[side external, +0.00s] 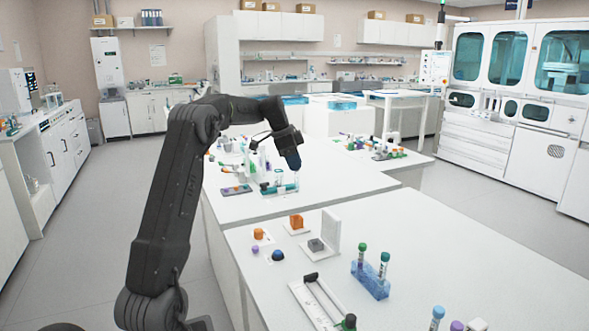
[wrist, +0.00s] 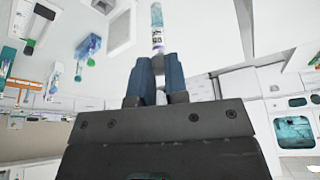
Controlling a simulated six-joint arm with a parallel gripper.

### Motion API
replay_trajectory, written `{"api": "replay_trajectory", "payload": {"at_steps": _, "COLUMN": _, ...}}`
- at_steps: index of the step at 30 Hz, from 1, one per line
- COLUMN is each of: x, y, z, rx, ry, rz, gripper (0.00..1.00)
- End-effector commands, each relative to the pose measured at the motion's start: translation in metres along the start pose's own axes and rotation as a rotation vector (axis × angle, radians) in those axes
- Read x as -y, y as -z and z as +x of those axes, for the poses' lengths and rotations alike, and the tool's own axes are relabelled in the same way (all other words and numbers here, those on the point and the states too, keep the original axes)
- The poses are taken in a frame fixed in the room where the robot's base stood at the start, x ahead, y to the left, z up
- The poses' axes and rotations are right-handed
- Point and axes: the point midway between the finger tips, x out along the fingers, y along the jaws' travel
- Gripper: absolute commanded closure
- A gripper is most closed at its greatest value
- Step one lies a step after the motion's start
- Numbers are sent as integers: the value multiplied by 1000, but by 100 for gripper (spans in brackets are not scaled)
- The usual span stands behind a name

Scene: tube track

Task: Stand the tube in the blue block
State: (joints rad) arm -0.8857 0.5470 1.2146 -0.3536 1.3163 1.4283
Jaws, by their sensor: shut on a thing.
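My gripper (side external: 292,160) hangs above the white bench, its blue fingers angled downward. In the wrist view the fingers (wrist: 158,80) are shut on a tube (wrist: 157,25) with a pale blue upper part and a white printed label. The tube points away from the fingers; its held end is hidden between them. In the side view I cannot make out the held tube clearly. The blue block (side external: 370,282) stands on the front bench with two green-capped tubes upright in it. It also shows in the wrist view (wrist: 88,45), apart from the held tube.
A white track (side external: 322,300) with a green-capped tube (side external: 347,322) lies left of the block. A grey block (side external: 316,245), an orange piece (side external: 296,221) and a white upright plate (side external: 331,230) stand behind it. More capped tubes stand at the front edge. Bench right of the block is clear.

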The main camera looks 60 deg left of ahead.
Motion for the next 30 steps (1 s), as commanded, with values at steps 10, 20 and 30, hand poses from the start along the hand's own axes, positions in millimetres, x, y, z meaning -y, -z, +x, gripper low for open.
{"api": "replay_trajectory", "payload": {"at_steps": 10, "x": -22, "y": 15, "z": 5, "rx": 0, "ry": 1, "rz": -1, "gripper": 100}}
{"api": "replay_trajectory", "payload": {"at_steps": 20, "x": -48, "y": 33, "z": 12, "rx": 0, "ry": 1, "rz": -1, "gripper": 100}}
{"api": "replay_trajectory", "payload": {"at_steps": 30, "x": -74, "y": 50, "z": 18, "rx": 0, "ry": 1, "rz": -1, "gripper": 100}}
